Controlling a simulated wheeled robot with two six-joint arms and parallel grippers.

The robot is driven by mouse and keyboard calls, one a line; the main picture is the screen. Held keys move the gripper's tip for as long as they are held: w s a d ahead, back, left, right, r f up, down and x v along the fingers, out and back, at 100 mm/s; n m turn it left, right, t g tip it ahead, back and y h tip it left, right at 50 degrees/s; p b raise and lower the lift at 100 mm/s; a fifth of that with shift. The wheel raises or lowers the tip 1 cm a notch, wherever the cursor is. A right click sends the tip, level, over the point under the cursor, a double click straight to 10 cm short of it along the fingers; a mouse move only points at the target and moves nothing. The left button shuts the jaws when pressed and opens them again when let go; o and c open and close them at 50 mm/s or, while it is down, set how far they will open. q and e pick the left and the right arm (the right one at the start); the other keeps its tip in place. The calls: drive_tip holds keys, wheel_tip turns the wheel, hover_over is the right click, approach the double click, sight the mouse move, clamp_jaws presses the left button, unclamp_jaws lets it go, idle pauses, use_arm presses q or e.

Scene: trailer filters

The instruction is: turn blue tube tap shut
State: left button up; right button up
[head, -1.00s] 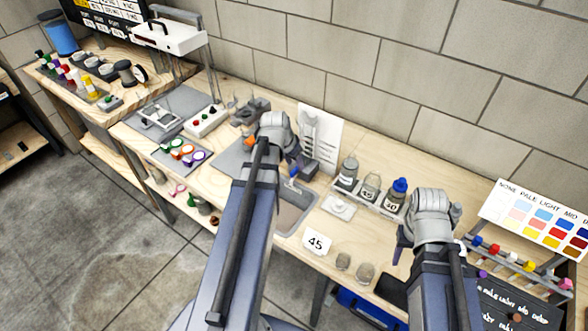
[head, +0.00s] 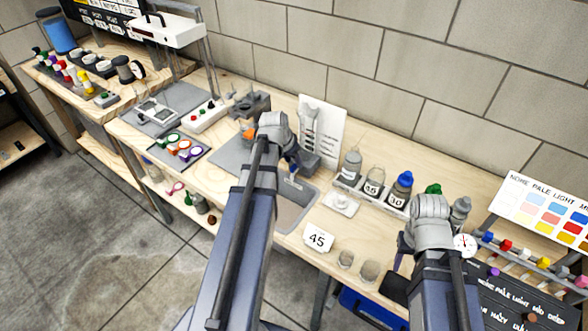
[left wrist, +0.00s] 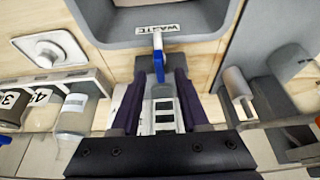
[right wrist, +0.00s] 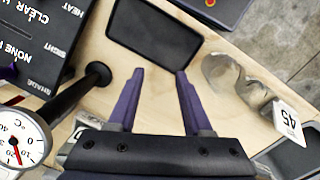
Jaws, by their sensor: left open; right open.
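The blue tube tap (left wrist: 158,66) is a small blue lever on a grey spout below the WASTE label of the grey sink in the left wrist view. In the head view it is a small blue spot (head: 293,169) beside my left gripper (head: 291,158), partly hidden by the arm. In the left wrist view my left gripper (left wrist: 159,78) is open, with the blue lever between its finger ends; I cannot tell whether they touch it. My right gripper (right wrist: 159,75) is open and empty over the right part of the bench.
The sink (head: 300,204) lies below the tap. A bottle rack (head: 367,199) stands right of it, and a 45 card (head: 318,240) lies in front. A dial thermometer (right wrist: 20,145) and a black tray (right wrist: 153,38) are near my right gripper.

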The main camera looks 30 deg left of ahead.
use_arm(q)
drive_tip(key=shift+b+x, duration=0.4)
drive_tip(key=shift+x, duration=0.55)
clamp_jaws()
